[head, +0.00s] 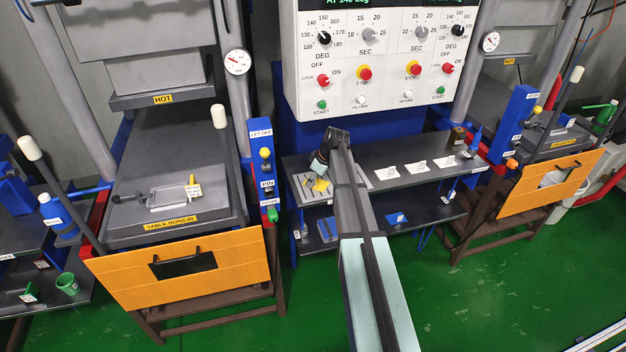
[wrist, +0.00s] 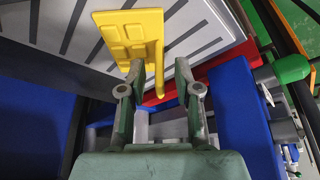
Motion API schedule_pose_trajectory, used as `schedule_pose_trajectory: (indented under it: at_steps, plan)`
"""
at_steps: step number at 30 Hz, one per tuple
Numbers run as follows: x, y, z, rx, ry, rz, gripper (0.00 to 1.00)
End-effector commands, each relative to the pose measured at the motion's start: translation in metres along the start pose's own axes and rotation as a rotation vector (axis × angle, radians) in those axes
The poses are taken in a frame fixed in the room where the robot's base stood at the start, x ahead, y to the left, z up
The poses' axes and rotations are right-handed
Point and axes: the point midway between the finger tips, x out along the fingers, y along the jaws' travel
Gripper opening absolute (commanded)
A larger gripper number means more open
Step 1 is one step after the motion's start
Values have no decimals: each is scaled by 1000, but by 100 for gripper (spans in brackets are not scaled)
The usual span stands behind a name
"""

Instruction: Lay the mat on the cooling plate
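The yellow mat (wrist: 128,38), with raised rectangles and a bent yellow strip at one side, is over the light grey slotted cooling plate (wrist: 212,28) in the wrist view. In the head view the mat (head: 320,184) shows small on the cooling plate (head: 301,193), at the left end of the dark bench. I cannot tell if it lies fully flat. My gripper (wrist: 160,72) is open, its fingertips apart on either side of the yellow strip. In the head view my arm hides part of the bench, and the gripper (head: 318,166) is above the mat.
White cards (head: 415,168) lie on the bench right of my arm. The control panel (head: 380,60) stands behind. A blue switch post (head: 264,170) is close on the left. The wrist view shows a green knob (wrist: 291,68) at right. Hot presses flank the bench.

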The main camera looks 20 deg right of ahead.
Motion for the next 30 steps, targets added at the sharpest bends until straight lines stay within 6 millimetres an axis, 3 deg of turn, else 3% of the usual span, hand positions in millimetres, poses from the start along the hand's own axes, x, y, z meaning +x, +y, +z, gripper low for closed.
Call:
schedule_pose_trajectory:
  at_steps: [7, 11, 24, 30]
  plan:
    - [-5, 0, -1, 0, 0, 0, 32]
    - [-18, 0, -1, -1, 2, 2, 32]
    - [-95, 0, -1, -1, 2, 3, 32]
    - [-116, 0, -1, 0, 1, 1, 32]
